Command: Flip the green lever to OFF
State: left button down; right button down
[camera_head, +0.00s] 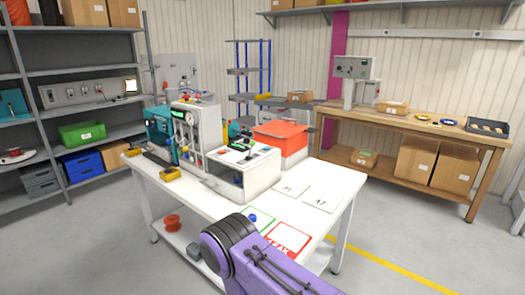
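A white control box (243,175) stands on the white table (190,195). On its top panel is a small green part (237,147) with dark ends, possibly the green lever. It is too small to tell its position or read any label. A purple arm link of mine with a dark grey rounded end reaches in at the bottom middle, in front of the table. No gripper fingers show on it. My other arm and both grippers are out of view.
A white machine with gauges (194,130) and a teal machine (159,133) stand left of the box. A red-orange bin (281,138) is behind it. Flat cards and a red-framed sheet (288,240) lie at the table's right. A wooden bench (420,125) stands behind right.

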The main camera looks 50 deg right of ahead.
aim_at(252, 143)
jog(key=z, duration=1.1)
